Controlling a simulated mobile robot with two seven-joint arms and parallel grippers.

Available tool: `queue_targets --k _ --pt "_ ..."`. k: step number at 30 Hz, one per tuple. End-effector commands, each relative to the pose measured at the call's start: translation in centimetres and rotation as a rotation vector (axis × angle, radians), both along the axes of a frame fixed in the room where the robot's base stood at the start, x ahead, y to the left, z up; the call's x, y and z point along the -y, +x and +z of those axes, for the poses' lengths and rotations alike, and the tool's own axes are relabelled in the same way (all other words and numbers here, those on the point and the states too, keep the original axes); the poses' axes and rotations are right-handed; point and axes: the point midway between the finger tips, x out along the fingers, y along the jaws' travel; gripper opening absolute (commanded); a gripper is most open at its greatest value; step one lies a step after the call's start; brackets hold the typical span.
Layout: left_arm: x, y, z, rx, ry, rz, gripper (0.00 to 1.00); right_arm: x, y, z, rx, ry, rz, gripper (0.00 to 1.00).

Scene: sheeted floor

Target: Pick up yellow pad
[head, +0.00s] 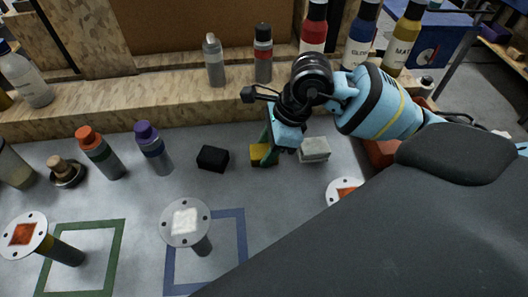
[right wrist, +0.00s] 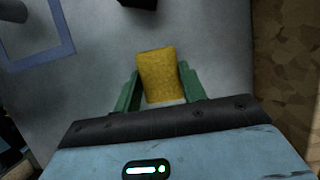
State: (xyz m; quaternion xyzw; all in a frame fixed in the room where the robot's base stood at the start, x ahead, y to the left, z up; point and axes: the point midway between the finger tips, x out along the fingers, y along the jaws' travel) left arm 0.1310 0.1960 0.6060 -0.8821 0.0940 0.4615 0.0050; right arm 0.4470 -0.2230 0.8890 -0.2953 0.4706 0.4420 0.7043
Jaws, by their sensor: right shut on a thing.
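The yellow pad (head: 259,153) is on the grey sheeted surface between a black block and a pale grey block, partly hidden by my right gripper in the head view. My right gripper (head: 268,150) points down at it. In the right wrist view the yellow pad (right wrist: 161,76) sits between the two green fingers of my right gripper (right wrist: 161,88), which are shut on its sides. I cannot tell whether the pad is lifted off the surface. My left gripper is not in view.
The black block (head: 213,158) lies left of the pad and the pale grey block (head: 314,149) right of it. A wooden ledge (head: 150,98) with bottles runs behind. Disc-topped posts (head: 185,222) stand in front, near green and blue outlined squares.

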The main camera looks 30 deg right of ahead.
Motion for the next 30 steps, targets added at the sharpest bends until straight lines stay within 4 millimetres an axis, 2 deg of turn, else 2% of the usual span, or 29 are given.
queue_targets --k 10,14,18,21,30 --pt "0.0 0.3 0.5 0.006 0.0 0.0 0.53 0.0 0.0 0.8 0.002 0.0 0.0 0.19" --pt "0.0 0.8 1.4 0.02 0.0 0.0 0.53 0.0 0.1 2.2 0.005 0.0 0.0 0.19" --pt "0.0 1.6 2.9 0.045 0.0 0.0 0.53 0.0 0.1 4.5 0.01 0.0 0.001 0.19" --pt "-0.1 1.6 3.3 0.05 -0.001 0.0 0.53 -1.4 -1.8 4.1 0.004 -0.001 0.006 0.19" --pt "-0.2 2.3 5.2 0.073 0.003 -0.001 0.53 -6.2 -7.9 4.9 0.005 0.003 0.006 0.19"
